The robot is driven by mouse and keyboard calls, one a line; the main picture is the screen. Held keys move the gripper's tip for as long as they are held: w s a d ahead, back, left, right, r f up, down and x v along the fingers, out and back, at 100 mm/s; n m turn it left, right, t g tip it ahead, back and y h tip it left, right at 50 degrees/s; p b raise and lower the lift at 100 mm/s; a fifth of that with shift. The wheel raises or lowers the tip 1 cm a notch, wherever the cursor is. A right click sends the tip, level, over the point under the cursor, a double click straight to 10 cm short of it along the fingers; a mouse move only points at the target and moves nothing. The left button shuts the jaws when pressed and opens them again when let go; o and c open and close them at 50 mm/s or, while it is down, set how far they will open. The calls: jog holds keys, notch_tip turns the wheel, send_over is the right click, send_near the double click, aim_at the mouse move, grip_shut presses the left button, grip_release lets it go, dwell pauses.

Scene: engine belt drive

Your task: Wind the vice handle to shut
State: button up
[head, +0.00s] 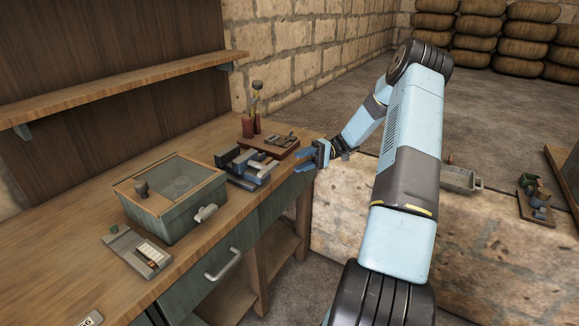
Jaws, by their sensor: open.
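A small blue and grey vice (250,166) sits on the wooden workbench near its front edge, behind the green box. Its handle is too small to make out clearly. The gap between its jaws cannot be judged well from here. My gripper (304,160) is open at the bench's front right edge, just right of the vice. Its blue fingers point left towards the vice and look empty. I cannot tell whether they touch any part of the vice.
A green box (180,215) with a wood-framed lid stands left of the vice. A tray (138,250) lies in front of it. A shelf (130,88) overhangs the bench. A stone block (345,215) stands right.

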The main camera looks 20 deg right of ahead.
jog(key=shift+v, duration=1.8)
jog(key=s+a+r+m+h, duration=0.1)
jog(key=s+a+r+h, duration=1)
jog(key=a+r, duration=0.3)
jog(key=s+a+r+t+h, duration=0.1)
jog(key=s+r+t+h, duration=0.2)
jog(key=s, duration=0.7)
jog(key=s+a+r+m+t+h, duration=0.1)
jog(key=s+r+t+h, duration=0.2)
jog(key=s+r+t, duration=0.3)
jog(key=shift+s+r+m+h, duration=0.35)
jog(key=shift+s+r, duration=0.6)
jog(key=shift+s, duration=1.45)
